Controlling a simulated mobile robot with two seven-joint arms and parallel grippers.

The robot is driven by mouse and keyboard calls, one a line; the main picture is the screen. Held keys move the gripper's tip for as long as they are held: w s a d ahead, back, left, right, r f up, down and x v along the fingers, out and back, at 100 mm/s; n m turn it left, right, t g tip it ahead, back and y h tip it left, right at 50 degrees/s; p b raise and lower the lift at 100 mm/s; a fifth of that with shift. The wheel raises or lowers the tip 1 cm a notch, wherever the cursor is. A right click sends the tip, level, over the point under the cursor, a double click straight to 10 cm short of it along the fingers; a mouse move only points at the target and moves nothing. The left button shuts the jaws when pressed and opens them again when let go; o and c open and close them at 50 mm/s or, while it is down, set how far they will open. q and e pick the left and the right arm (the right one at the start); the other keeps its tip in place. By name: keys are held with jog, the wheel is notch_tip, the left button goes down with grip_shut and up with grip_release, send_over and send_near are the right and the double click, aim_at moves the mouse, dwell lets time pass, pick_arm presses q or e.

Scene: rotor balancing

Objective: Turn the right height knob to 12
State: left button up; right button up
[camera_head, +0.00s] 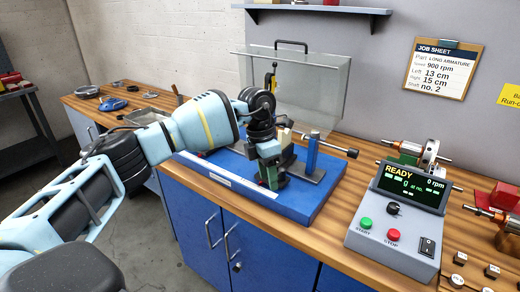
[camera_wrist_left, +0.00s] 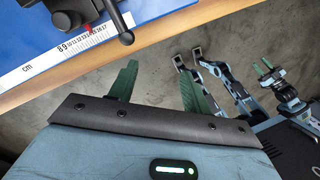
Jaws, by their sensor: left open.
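The balancing stand has a blue base (camera_head: 300,205) on the bench. A blue post (camera_head: 311,150) stands at its right, with a rod ending in a dark knob (camera_head: 351,153). I cannot tell for certain which part is the right height knob, and no height number is readable. My left gripper (camera_head: 270,172) is over the stand, left of the post, and hides part of it. In the left wrist view its green fingers (camera_wrist_left: 157,85) are apart and empty.
A clear guard (camera_head: 295,90) stands behind the base. The control box (camera_head: 400,215) at the right shows READY and 0 rpm. The job sheet (camera_head: 440,68) lists Left 13 cm, Right 15 cm, shaft no. 2. Rotors and small blocks lie at the far right.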

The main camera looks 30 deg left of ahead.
pick_arm(q)
jog(key=s+d+f+n+t+h, duration=0.1)
jog(key=s+d+f+n+h, duration=0.4)
jog(key=d, duration=0.4)
jog(key=s+d+f+n+t+h, duration=0.2)
jog(key=s+d+h, duration=0.3)
jog(key=d, duration=0.5)
jog(key=s+d+f+n+t+h, duration=0.1)
jog(key=s+d+f+n+h, duration=0.3)
jog(key=d+h, duration=0.4)
jog(key=s+a+f+n+t+y, duration=0.3)
jog(key=a+f+n+t+y, duration=0.25)
jog(key=n, duration=0.55)
jog(key=s+a+f+n+t+y, duration=0.4)
jog(key=f+n+t+y, duration=0.25)
jog(key=n, duration=0.45)
jog(key=s+a+f+n+g+y, duration=0.3)
jog(key=s+a+f+n, duration=0.1)
jog(key=s, duration=0.5)
jog(key=s+a+f+n+g+y, duration=0.3)
jog(key=s+a+f+n+g, duration=0.1)
jog(key=s+f, duration=0.3)
jog(key=shift+s+a+f, duration=0.3)
jog(key=shift+s+a, duration=0.05)
jog(key=shift+s, duration=0.75)
jog(key=shift+s+a+f+n, duration=0.1)
jog(key=shift+s+n, duration=0.2)
jog(key=shift+s, duration=0.15)
jog(key=shift+c, duration=1.4)
jog(key=shift+w+a, duration=0.1)
